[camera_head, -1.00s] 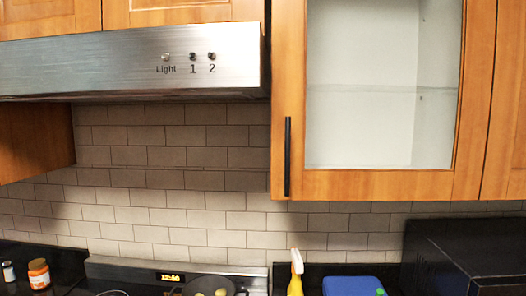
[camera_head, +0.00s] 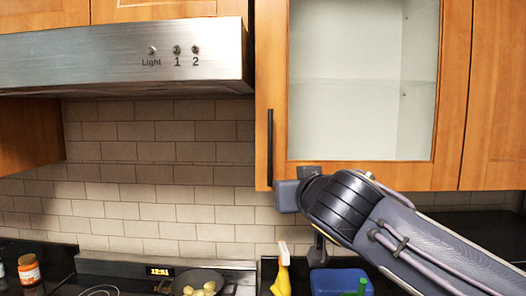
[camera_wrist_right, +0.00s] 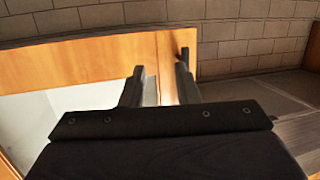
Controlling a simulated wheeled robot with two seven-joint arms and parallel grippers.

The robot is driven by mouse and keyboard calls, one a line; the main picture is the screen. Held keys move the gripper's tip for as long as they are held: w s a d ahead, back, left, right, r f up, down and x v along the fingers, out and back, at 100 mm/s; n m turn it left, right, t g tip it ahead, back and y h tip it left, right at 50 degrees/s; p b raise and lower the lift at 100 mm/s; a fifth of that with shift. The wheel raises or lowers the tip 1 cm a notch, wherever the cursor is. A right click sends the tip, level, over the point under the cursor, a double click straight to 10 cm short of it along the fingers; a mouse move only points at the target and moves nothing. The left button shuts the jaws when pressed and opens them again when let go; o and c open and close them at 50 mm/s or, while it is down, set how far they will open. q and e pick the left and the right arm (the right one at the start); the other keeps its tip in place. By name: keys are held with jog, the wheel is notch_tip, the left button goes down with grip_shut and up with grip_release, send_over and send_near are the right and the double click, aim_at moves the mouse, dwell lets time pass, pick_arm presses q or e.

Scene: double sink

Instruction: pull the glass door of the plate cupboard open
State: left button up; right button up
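The glass door (camera_head: 447,110) of the plate cupboard has a wooden frame and looks closed in the head view. Its upright black handle (camera_head: 270,146) is on the left side of the frame. My right arm comes in from the right, and its wrist end is just below the door's lower left corner, close to the handle's lower end. In the right wrist view my right gripper (camera_wrist_right: 160,77) has its two fingers apart with a clear gap, near the wooden door frame (camera_wrist_right: 85,57). Whether a finger touches the handle cannot be told. My left gripper is not in view.
A steel range hood (camera_head: 110,58) is left of the cupboard. Below are a pan (camera_head: 197,283) on the hob, a yellow spray bottle (camera_head: 281,275), a blue object (camera_head: 340,281) and a jar (camera_head: 28,270). My right forearm covers part of the counter.

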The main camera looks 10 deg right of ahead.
jog(key=t, duration=0.2)
send_near(271, 147)
jog(key=w, duration=0.4)
jog(key=w+p, duration=0.1)
jog(key=w, duration=0.1)
jog(key=w+p, duration=0.2)
jog(key=w, duration=0.1)
jog(key=shift+w+d+r, duration=0.1)
jog(key=shift+w+d, duration=0.2)
jog(key=shift+w, duration=0.05)
jog(key=shift+w+d+p, duration=0.1)
jog(key=shift+w+p, duration=0.3)
jog(key=shift+w, duration=0.1)
grip_shut()
